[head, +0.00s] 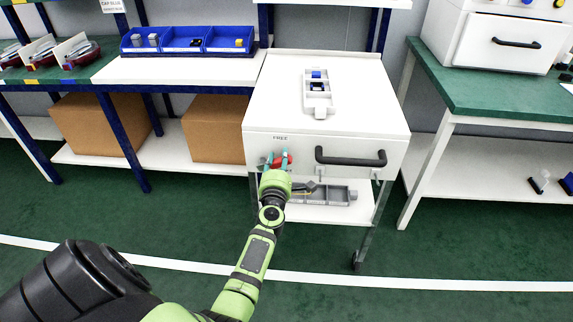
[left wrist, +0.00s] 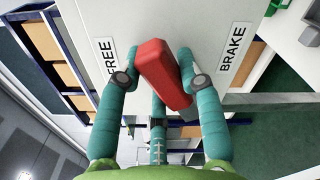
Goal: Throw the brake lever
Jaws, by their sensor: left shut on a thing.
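The red brake lever (left wrist: 162,75) is on the front of the white cart (head: 330,98). In the left wrist view it lies between the FREE label (left wrist: 107,62) and the BRAKE label (left wrist: 234,64), tilted, its upper end nearer FREE. My left gripper (head: 277,160) is at the lever on the left of the cart front. Its teal fingers are shut on the lever (head: 279,162), one on each side. In the head view the gripper partly hides the lever and the BRAKE label does not show. My right gripper is not in view.
A black handle (head: 350,157) sticks out of the cart front to the right of the lever. A grey tray (head: 325,194) lies on the cart's lower shelf. Blue bins (head: 188,40) stand on the left bench. A green-topped bench (head: 490,95) stands to the right. The floor in front is clear.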

